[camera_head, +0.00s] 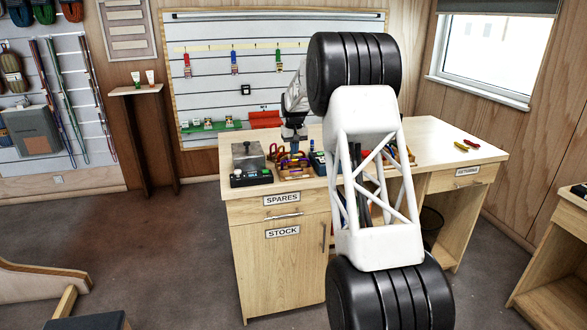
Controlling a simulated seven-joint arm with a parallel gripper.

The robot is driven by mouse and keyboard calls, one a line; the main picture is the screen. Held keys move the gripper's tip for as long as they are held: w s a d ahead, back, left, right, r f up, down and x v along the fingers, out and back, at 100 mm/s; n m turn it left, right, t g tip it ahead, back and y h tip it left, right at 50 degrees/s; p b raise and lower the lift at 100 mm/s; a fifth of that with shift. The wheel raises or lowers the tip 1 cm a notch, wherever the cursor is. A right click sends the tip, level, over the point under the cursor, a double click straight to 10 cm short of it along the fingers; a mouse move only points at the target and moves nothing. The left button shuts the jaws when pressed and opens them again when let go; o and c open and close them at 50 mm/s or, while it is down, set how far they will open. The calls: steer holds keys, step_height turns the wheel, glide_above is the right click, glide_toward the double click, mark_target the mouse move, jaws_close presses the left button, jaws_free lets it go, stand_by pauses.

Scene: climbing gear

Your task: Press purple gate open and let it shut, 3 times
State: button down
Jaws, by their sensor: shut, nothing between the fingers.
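My gripper (293,140) points down over the left part of the wooden workbench (440,140). Its fingers are shut and look empty, though they are small in this view. Just below it, a cluster of small coloured climbing pieces (290,162) stands on the bench, with purple, yellow and red tones. The purple gate seems to be among them, but I cannot make out its outline or whether it is open or shut. I cannot tell whether my fingertips touch it. My white and black arm hides the bench's middle.
A grey metal block (248,156) and a black scale-like device (251,178) stand left of the cluster. Red and yellow tools (466,145) lie at the right. The bench's right part is mostly clear.

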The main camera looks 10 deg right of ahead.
steer(key=shift+f, duration=1.75)
stand_by(0.5)
steer(key=shift+r, duration=3.6)
steer(key=shift+w+r, duration=0.25)
steer(key=shift+r, duration=0.45)
steer(key=shift+w+r, duration=0.2)
steer(key=shift+r, duration=0.5)
steer(key=shift+f, duration=0.15)
steer(key=shift+f, duration=3.1)
